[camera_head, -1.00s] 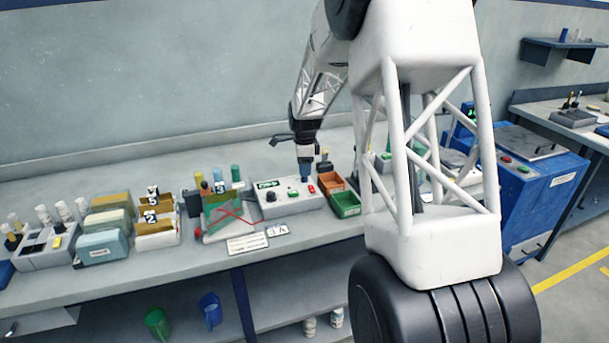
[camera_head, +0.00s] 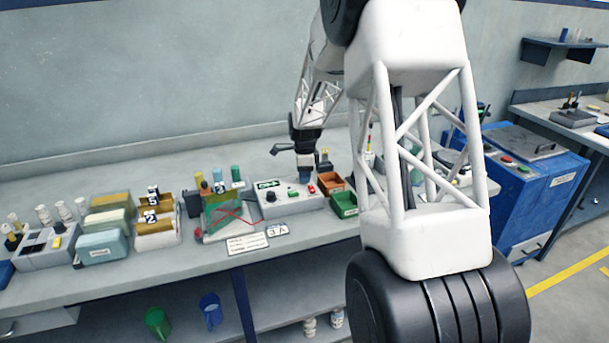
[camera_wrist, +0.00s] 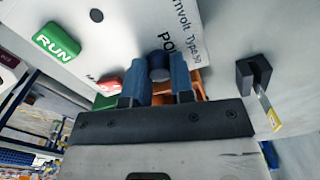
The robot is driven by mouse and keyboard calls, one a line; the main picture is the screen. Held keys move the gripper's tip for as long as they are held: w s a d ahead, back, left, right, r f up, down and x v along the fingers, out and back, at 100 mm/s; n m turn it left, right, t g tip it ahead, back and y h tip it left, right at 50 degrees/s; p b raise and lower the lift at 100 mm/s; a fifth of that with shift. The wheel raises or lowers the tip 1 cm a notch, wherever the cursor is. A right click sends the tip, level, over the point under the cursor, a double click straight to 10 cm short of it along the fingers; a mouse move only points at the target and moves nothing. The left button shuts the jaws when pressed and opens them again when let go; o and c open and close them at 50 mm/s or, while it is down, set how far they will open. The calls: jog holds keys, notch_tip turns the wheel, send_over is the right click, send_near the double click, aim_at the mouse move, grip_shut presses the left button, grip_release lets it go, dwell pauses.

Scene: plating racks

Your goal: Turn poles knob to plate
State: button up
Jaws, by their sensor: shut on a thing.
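The grey control box (camera_head: 285,208) stands on the bench, with a dark knob, a green button and a red switch on its top. In the wrist view its panel (camera_wrist: 205,52) shows a green RUN button (camera_wrist: 57,42), a red button (camera_wrist: 110,84) and printing that starts "PO". The poles knob (camera_wrist: 159,68), dark and round, sits between my blue fingers beside that printing. My gripper (camera_wrist: 160,62) is shut on it from both sides. In the head view my gripper (camera_head: 305,179) points down at the back right of the box, and its fingers hide the knob. The knob's pointer direction cannot be read.
An orange bin (camera_head: 331,181) and a green bin (camera_head: 344,204) stand close to the right of the box. A rack with a green panel and red wires (camera_head: 226,219) stands close on its left. Labelled cards (camera_head: 247,244) lie in front.

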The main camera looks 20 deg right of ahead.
jog(key=shift+n, duration=0.3)
grip_shut()
jog(key=n, duration=1.3)
jog(key=shift+n, duration=2.2)
jog(key=o, duration=0.9)
grip_release()
